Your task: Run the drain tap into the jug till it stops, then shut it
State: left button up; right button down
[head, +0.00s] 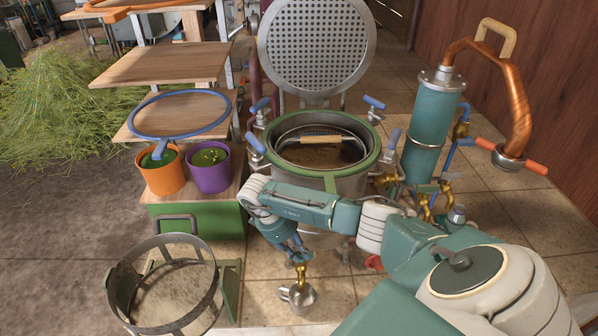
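I cannot see inside the jug or tell whether liquid is running. My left gripper is out of view.
My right arm crosses in front of the pot. A teal condenser (428,120) with a copper pipe (512,95) stands right.

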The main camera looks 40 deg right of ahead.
jog(key=shift+d+n, duration=0.1)
jog(key=shift+n, duration=0.3)
jog(key=n+t+h+b, duration=0.1)
jog(key=n, duration=0.2)
jog(key=shift+s+n+b, duration=0.15)
jog(key=shift+n+b, duration=0.2)
jog(key=shift+n, duration=0.05)
jog(key=n+t+b, duration=0.1)
jog(key=n, duration=0.1)
jog(key=n+t+b, duration=0.1)
jog(key=n, duration=0.1)
jog(key=shift+s+d+f+n, duration=0.1)
jog(key=shift+s+n, duration=0.05)
jog(key=shift+n, duration=0.15)
jog(key=n+t+b, duration=0.2)
jog(key=n+b, duration=0.1)
jog(key=n, duration=0.1)
jog(key=shift+s+d+f, duration=0.1)
jog(key=shift+d, duration=0.05)
jog(key=shift+d+n+t+y+b, duration=0.1)
jog(key=shift+n+t+y+b, duration=0.3)
jog(key=shift+n+b, duration=0.65)
jog(key=shift+n+t+y+b, duration=0.35)
jog(key=shift+n+b, duration=0.25)
jog(key=shift+n, duration=0.85)
jog(key=shift+r, duration=0.2)
jog(key=c, duration=1.6)
grip_release()
